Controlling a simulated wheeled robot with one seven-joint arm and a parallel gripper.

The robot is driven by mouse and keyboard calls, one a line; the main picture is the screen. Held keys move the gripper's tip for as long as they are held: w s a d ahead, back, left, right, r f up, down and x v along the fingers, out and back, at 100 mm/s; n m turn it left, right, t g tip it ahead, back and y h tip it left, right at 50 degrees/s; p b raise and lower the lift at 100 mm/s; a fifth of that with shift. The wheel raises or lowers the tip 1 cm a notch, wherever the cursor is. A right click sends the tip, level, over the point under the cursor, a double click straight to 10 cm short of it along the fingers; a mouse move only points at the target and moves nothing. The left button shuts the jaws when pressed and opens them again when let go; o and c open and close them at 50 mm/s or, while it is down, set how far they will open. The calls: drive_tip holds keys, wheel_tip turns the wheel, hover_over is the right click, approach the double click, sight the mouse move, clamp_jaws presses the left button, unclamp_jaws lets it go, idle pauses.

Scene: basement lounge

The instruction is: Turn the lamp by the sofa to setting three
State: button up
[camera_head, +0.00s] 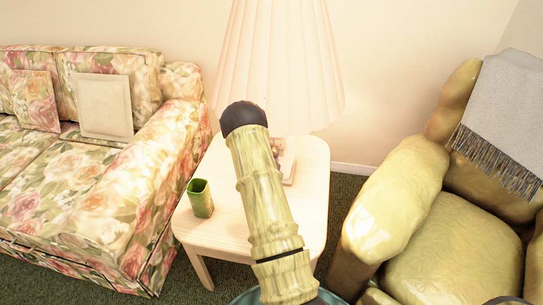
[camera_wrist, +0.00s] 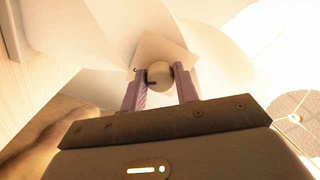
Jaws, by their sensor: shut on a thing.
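The lamp (camera_head: 280,65) has a large pleated cream shade and stands on a small pale side table (camera_head: 228,222) beside the sofa. The lamp appears lit. Its base is mostly hidden behind my arm in the head view. In the wrist view, my gripper (camera_wrist: 161,82) has one finger on each side of a round, pale knob (camera_wrist: 159,72) and is shut on it. A small dark mark shows at the knob's lower left. No setting numbers can be read. My gripper's fingers are hidden in the head view.
A green cup (camera_head: 200,199) stands on the table's left part, close to my arm. The floral sofa (camera_head: 150,185) is on the left. A yellow-green armchair (camera_head: 400,200) with a grey throw (camera_head: 510,110) is on the right. The shade hangs low over the table.

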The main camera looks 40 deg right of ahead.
drive_tip(key=o, duration=1)
drive_tip(key=shift+s, duration=0.1)
drive_tip(key=v, duration=1.7)
drive_tip(key=shift+s+a+b, duration=0.15)
drive_tip(key=shift+b, duration=0.2)
